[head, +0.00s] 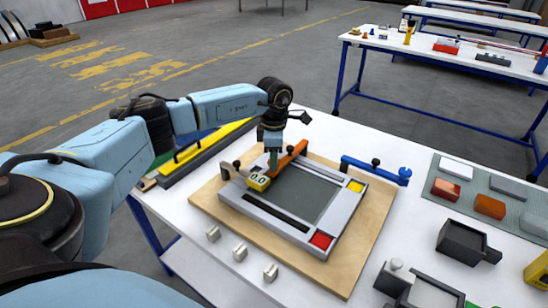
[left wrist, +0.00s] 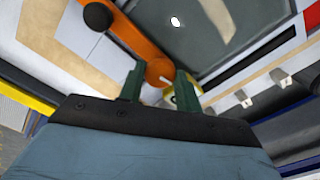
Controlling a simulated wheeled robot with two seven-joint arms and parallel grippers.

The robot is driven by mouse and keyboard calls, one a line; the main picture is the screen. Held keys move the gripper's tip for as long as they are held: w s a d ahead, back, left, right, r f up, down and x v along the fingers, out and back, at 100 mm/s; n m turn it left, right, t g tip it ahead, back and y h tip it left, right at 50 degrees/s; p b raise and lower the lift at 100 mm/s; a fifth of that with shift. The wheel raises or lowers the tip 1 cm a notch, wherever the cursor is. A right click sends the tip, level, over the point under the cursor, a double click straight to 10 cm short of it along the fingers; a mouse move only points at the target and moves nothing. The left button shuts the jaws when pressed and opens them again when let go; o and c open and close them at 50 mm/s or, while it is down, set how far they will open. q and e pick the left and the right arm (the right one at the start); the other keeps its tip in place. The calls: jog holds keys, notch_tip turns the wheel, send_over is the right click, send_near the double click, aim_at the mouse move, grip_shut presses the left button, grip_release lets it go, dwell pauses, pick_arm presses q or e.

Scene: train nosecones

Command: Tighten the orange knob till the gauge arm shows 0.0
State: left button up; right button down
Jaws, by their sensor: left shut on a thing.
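An orange arm (head: 293,153) with a rounded orange knob end lies across the left side of a grey frame (head: 335,222). In the left wrist view the orange knob (left wrist: 157,71) sits between my two green fingertips, partly hidden by them. My left gripper (head: 272,162) points down and is shut on this knob; it also shows in the left wrist view (left wrist: 160,92). Next to it, a yellow gauge (head: 258,182) reads what looks like 0.0. My right gripper is not in view.
The frame rests on a wooden board (head: 345,275) on a white table. A blue arm (head: 372,170) stands at its right. Several small grey blocks (head: 240,252) lie in front. A mat (head: 437,165) with coloured blocks and a dark tray (head: 465,243) are at right.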

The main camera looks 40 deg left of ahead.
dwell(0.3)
pick_arm(q)
jog(key=o, duration=1)
notch_tip(320, 180, up, 14)
jog(key=shift+f, duration=0.25)
